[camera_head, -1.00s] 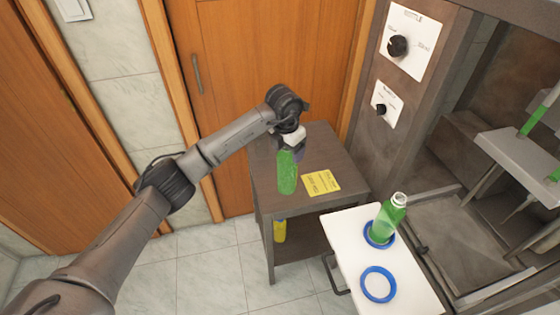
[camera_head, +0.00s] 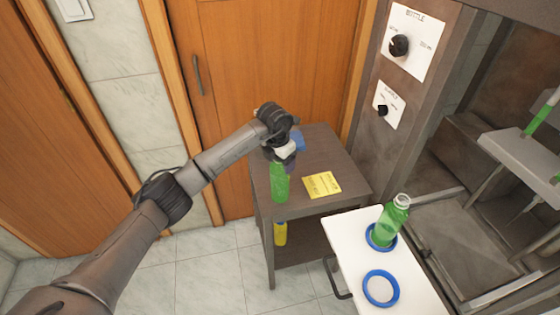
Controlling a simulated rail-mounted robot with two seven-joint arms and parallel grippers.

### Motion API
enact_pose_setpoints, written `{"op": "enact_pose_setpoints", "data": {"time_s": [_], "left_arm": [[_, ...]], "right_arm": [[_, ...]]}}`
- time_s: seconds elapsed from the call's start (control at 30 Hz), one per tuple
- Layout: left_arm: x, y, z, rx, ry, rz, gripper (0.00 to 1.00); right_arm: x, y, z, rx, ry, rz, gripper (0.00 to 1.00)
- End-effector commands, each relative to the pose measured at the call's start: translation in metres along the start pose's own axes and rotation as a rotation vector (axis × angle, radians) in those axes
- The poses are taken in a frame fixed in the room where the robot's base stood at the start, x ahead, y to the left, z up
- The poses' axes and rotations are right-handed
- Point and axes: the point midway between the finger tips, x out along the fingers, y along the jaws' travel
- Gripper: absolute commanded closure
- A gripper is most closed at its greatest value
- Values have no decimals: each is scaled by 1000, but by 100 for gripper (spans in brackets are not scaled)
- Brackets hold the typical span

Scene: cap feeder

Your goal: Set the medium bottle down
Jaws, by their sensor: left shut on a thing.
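A green bottle (camera_head: 280,183) hangs under my left gripper (camera_head: 284,153), which is shut on its upper end. The bottle is upright over the left part of the dark side table (camera_head: 318,152). I cannot tell whether its base touches the table top. A second green bottle (camera_head: 389,224) stands in a blue ring at the back of the white tray (camera_head: 350,246). An empty blue ring (camera_head: 381,289) lies nearer the front of the tray. My right gripper is not in view.
A yellow note (camera_head: 322,185) lies on the side table, right of the held bottle. A yellow item (camera_head: 280,233) stands on the lower shelf. A blue object (camera_head: 298,143) shows behind the gripper. The dark machine with knobs (camera_head: 399,46) stands at the right.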

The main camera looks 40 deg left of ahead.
Motion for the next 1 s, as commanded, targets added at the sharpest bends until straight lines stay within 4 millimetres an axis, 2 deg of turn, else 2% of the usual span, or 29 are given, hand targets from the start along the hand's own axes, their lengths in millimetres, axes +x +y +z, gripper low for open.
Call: {"op": "enact_pose_setpoints", "data": {"time_s": [0.23,0.27,0.5,0.83,1.0], "left_arm": [[1,0,0,0,-2,0,92],[3,0,-1,0,1,0,28],[3,0,0,0,1,0,5],[-2,0,0,0,-1,0,3],[-26,1,1,0,-3,2,3]], "right_arm": [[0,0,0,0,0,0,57],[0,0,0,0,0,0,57],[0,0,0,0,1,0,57],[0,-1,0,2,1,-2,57],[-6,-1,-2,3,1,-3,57]]}}
